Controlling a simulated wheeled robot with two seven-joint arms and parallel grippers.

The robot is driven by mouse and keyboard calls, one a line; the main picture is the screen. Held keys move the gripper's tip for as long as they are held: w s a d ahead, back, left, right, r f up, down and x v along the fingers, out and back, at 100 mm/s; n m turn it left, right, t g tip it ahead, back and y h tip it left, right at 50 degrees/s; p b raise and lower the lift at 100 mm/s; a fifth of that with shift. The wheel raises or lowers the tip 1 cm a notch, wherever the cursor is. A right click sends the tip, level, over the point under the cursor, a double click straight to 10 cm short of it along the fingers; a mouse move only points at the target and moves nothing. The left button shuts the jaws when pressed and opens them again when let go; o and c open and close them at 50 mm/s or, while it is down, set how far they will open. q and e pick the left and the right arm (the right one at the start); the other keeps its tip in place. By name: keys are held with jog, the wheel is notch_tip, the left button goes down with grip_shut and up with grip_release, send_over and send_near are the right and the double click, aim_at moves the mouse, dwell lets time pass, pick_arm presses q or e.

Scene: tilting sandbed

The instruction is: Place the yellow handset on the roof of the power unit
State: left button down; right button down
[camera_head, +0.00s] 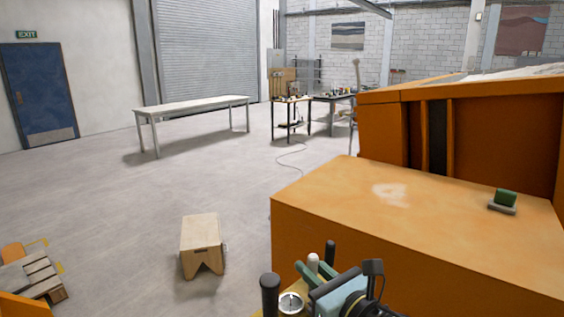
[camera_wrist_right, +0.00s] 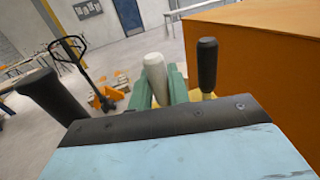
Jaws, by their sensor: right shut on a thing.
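The power unit is a large orange box; its flat roof (camera_head: 420,215) fills the right of the head view and its side (camera_wrist_right: 270,60) the right of the wrist view. The yellow handset (camera_head: 291,303) is at the bottom of the head view, with black levers, a white knob and a round dial; most of its body is hidden. In the wrist view a black lever of the handset (camera_wrist_right: 207,65) shows. My right gripper (camera_head: 318,267) has green fingers shut around the white knob (camera_wrist_right: 155,70), beside the unit's near side. My left gripper is not in view.
A small green block on a grey base (camera_head: 503,201) sits at the roof's right; the rest of the roof is clear. A taller orange body (camera_head: 470,130) stands behind. A wooden stool (camera_head: 201,244) and a pallet (camera_head: 32,275) are on the floor at left.

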jog(key=s+d+f+m+t+h, duration=0.25)
jog(key=s+d+h, duration=0.2)
jog(key=d, duration=0.25)
jog(key=s+d+f+m+t+h, duration=0.1)
jog(key=s+d+f+m+h, duration=0.1)
jog(key=s+d+m+h, duration=0.45)
notch_tip(320, 180, down, 12)
jog(key=w+d+n+y+b, duration=0.1)
jog(key=w+n+b, duration=0.1)
jog(key=b, duration=0.9)
jog(key=shift+w, duration=0.35)
jog(key=shift+r+g, duration=0.1)
jog(key=shift+g, duration=0.15)
